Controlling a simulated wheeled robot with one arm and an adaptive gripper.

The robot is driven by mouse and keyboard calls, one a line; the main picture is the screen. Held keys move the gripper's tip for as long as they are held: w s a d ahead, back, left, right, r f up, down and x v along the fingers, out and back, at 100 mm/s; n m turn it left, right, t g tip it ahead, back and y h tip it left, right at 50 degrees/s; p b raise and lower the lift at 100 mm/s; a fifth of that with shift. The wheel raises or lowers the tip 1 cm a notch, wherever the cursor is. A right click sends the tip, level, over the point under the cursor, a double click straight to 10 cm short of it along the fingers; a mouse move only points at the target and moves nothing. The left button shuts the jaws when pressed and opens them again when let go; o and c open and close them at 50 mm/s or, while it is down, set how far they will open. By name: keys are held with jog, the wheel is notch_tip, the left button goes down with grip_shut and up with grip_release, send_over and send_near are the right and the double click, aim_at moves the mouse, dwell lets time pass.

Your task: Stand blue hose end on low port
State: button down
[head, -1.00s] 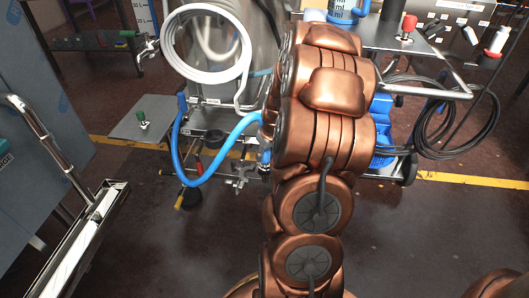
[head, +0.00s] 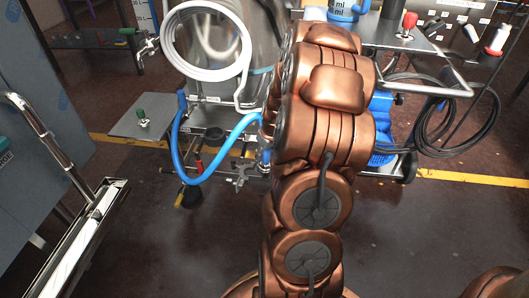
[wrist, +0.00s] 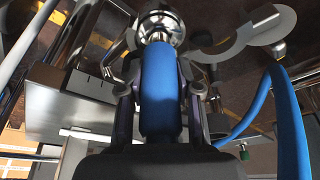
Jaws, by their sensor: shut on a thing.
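The blue hose (head: 194,181) hangs in a loop in the head view, left of my copper arm. Its right part rises and goes behind the arm. In the wrist view my gripper (wrist: 160,92) is shut on the blue hose end (wrist: 160,85), with one finger on each side. A shiny round steel fitting (wrist: 160,22) lies straight beyond the hose end and looks in line with it. I cannot tell whether this is the low port or the hose's own coupling, or whether they touch. The head view hides my gripper behind the arm.
A white coiled hose (head: 168,45) hangs on the steel vessel. A small plate with a green-knobbed part (head: 142,117) juts out at left. A steel clamp-like fitting (head: 240,174) sits low beside the arm. A cart with black cables (head: 425,140) stands right. The near floor is mostly clear.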

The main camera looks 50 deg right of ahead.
jog(key=c, duration=0.7)
grip_release()
jog(key=v, duration=1.1)
jog(key=shift+s+r, duration=0.15)
jog(key=shift+r, duration=0.25)
